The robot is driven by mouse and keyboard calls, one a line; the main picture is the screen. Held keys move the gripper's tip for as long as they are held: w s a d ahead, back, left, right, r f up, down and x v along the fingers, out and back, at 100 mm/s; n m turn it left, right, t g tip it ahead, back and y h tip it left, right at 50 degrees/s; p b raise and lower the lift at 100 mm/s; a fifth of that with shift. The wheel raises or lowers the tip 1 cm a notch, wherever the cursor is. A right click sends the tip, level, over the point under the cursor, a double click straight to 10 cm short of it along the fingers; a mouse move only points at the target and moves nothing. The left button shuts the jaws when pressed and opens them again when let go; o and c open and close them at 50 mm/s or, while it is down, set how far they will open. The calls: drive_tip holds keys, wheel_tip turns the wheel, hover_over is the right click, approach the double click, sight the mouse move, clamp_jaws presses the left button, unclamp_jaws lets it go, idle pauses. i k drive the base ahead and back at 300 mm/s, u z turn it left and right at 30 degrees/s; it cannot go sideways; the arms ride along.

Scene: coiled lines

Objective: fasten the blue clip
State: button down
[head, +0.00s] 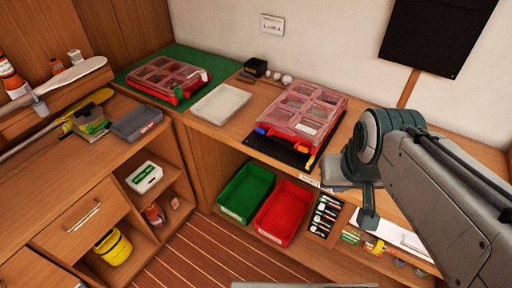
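The blue clip (260,131) is at the front left corner of a red organizer case (291,135) with a clear, closed-looking lid (306,105). It sticks out a little at the front edge; its exact angle is too small to tell. A yellow clip (311,161) is at the front right corner of the same case. The case lies on a black mat (278,149) on the wooden counter. My gripper (350,203) is in front and to the right of the case, apart from it. Its fingers look spread, with nothing between them.
A second red case (168,81) lies on a green mat (205,62) at the back left. A pale empty tray (221,104) lies between the cases. Below the counter are a green bin (246,190) and a red bin (281,213). A small black box (256,67) stands behind.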

sight(260, 130)
drive_tip(key=u, duration=0.3)
drive_tip(key=k, duration=0.75)
drive_tip(key=u, duration=0.6)
drive_tip(key=k, duration=0.6)
drive_tip(key=z, duration=0.3)
drive_tip(key=i, duration=0.5)
drive_tip(key=z, duration=0.5)
drive_tip(key=i, duration=1.2)
drive_tip(key=u, duration=0.7)
